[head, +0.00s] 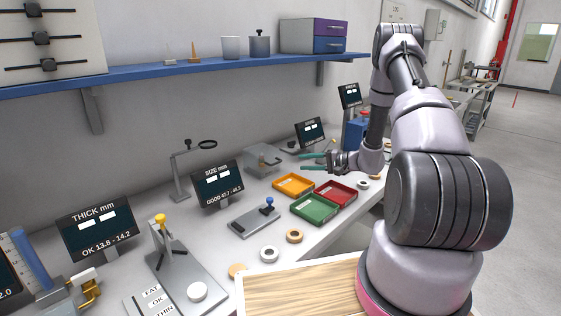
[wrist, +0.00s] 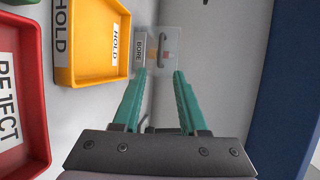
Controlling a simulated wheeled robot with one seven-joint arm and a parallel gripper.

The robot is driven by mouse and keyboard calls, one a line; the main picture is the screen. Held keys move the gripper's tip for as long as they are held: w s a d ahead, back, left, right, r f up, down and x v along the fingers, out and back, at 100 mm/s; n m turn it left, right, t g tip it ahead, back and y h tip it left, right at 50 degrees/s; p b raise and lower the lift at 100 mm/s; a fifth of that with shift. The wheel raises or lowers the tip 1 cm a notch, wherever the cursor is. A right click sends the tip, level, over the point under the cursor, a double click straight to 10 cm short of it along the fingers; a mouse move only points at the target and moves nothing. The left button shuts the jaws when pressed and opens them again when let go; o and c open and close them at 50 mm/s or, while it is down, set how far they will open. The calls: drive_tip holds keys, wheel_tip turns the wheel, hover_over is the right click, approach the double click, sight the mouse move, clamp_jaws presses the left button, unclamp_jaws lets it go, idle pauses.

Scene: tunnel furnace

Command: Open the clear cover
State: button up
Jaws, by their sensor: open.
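The clear cover (wrist: 180,46) is a see-through box in the wrist view, straight ahead of my fingertips. A BORE label (wrist: 139,48) and a small red part show at or through it. In the head view the cover (head: 263,157) is small and pale, on the bench near the wall, left of my gripper (head: 302,162). My gripper is open, with its two teal fingers apart and nothing between them. It also shows in the wrist view (wrist: 160,74), with its tips pointing at the cover's near side. Whether the tips touch the cover is unclear.
A yellow HOLD tray (wrist: 92,78) lies left of my fingers in the wrist view, with a red REJECT tray (wrist: 36,100) beyond it. A green tray (head: 314,208) is nearby. The SIZE display (head: 218,183) stands left of the cover. A blue shelf (head: 190,70) runs above the bench.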

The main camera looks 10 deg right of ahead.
sight(278, 162)
drive_tip(key=x, duration=1)
drive_tip(key=shift+w+a, duration=0.25)
clamp_jaws()
idle(1.0)
